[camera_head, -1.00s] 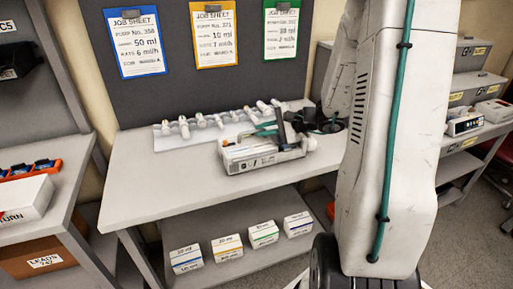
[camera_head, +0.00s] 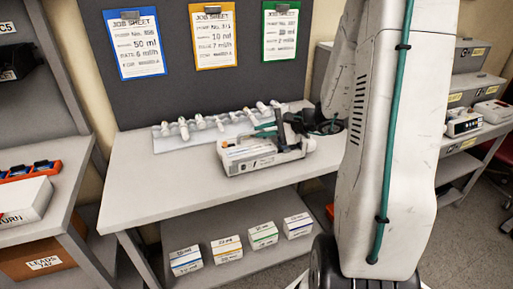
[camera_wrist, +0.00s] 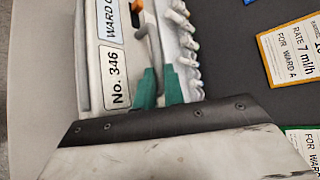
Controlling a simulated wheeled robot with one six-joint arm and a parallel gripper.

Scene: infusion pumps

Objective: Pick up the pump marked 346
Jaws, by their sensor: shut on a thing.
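The white pump (camera_head: 255,158) is on or just above the bench top in the head view; I cannot tell if it touches. In the wrist view the pump (camera_wrist: 88,60) bears a label (camera_wrist: 118,68) reading "No. 346" beside a ward label. My gripper (camera_wrist: 160,88) has green fingers, shut on the pump near its orange and grey parts, just right of the number label. In the head view my gripper (camera_head: 276,131) is at the pump's upper right side, partly hidden by dark parts.
A rack (camera_head: 205,130) with several white syringes stands behind the pump on the bench (camera_head: 150,190). Job sheets hang on the dark board above. Several small boxes stand on the lower shelf (camera_head: 190,283). The bench's left part is clear. My arm hides the right end.

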